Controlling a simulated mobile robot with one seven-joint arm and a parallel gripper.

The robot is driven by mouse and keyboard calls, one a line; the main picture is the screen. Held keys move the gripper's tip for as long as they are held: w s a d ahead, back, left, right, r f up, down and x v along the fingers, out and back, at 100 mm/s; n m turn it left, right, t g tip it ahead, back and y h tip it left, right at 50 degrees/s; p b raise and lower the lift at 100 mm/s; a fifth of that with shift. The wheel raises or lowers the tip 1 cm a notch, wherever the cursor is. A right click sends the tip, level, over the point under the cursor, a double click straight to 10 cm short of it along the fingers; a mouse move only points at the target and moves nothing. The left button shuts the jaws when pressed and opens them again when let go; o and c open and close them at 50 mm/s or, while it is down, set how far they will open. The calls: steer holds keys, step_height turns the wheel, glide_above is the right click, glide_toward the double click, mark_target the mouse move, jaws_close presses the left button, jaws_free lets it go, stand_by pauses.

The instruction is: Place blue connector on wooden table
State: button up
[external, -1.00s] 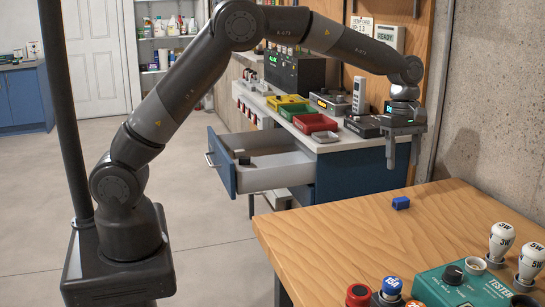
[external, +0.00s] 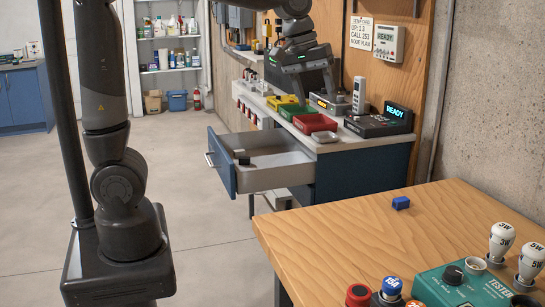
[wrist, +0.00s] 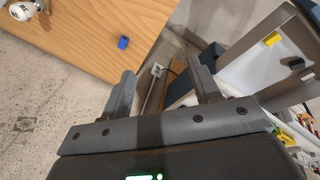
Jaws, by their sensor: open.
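The blue connector (external: 401,203) lies on the wooden table (external: 330,230), near its far edge. In the wrist view the connector (wrist: 123,43) shows on the tabletop (wrist: 85,25), beyond my left finger and apart from it. My gripper (external: 305,93) is raised over the blue workbench at the back, well away from the wooden table. In the wrist view its two fingers (wrist: 165,88) are spread wide with nothing between them.
The workbench (external: 365,150) carries a green tray, a red tray (external: 315,123), a yellow tray and a display unit (external: 385,122). A drawer (external: 265,172) stands open below. A teal tester (external: 465,285) and bulbs occupy the wooden table's near right; its middle is clear.

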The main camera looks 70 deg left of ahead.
steer(key=s+a+f+m+t, duration=0.1)
steer(key=s+m, duration=0.2)
steer(key=s, duration=0.4)
steer(key=s+a+f+m+y, duration=0.1)
steer(key=s+f+m, duration=0.1)
steer(key=s, duration=0.5)
steer(key=s+a+f+m+t, duration=0.1)
steer(key=s+a+m, duration=0.1)
steer(key=s+m, duration=0.2)
steer(key=s, duration=0.3)
steer(key=shift+f+t, duration=0.25)
steer(key=shift+t, duration=0.05)
steer(key=shift+c, duration=0.4)
